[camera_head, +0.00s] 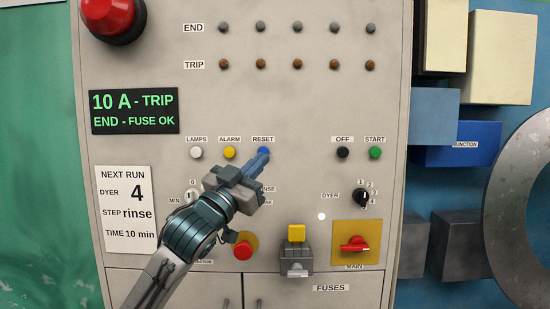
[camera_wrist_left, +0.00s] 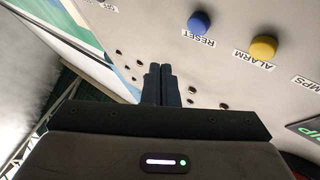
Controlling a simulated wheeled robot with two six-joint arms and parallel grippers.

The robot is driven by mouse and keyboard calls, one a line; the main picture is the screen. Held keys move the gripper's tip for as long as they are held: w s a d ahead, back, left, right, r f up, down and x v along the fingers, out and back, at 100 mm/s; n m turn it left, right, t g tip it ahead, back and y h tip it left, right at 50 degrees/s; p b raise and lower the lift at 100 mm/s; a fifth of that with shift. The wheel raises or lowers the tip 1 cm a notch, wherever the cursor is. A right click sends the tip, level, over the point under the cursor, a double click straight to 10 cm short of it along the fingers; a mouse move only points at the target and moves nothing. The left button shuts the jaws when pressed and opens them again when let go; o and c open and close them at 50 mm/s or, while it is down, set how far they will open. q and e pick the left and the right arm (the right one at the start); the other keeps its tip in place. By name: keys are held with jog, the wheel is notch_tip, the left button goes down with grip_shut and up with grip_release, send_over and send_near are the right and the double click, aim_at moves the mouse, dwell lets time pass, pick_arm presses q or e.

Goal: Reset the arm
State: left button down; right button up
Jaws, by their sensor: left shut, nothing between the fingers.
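My left arm comes in from the lower left in the head view. My left gripper (camera_head: 264,157) is shut and empty, with its fingertips just below the blue RESET button (camera_head: 263,151) on the grey panel (camera_head: 300,110). The left wrist view shows the shut fingers (camera_wrist_left: 160,70) together, with the blue RESET button (camera_wrist_left: 199,22) to their upper right and apart from them in that picture. I cannot tell whether the fingertips touch the panel. My right gripper is not in view.
The yellow ALARM button (camera_head: 229,152) and white LAMPS button (camera_head: 196,152) sit left of RESET. Black OFF (camera_head: 343,152) and green START (camera_head: 375,152) buttons sit right. A dyer knob (camera_head: 361,197), red main switch (camera_head: 354,244) and yellow-topped device (camera_head: 296,233) are lower. A display (camera_head: 134,111) reads "10 A - TRIP".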

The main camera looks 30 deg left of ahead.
pick_arm(q)
jog(key=s+d+f+n+g+y, duration=0.15)
jog(key=f+g, duration=0.35)
jog(key=f, duration=1.4)
jog(key=s+d+f+n+g+y, duration=0.15)
jog(key=f+g, duration=0.25)
jog(key=f, duration=1.4)
jog(key=s+d+f+g, duration=0.3)
jog(key=s+f+g, duration=0.3)
jog(key=s+f, duration=0.7)
jog(key=s+d+f+g, duration=0.3)
jog(key=s+f+g, duration=0.2)
jog(key=s+f, duration=0.75)
notch_tip(320, 180, down, 26)
jog(key=s+a+f+g, duration=0.1)
jog(key=a, duration=0.2)
jog(key=s+a+f+g, duration=0.1)
jog(key=s+f, duration=1.8)
jog(key=shift+s+f, duration=0.15)
jog(key=shift+f, duration=0.25)
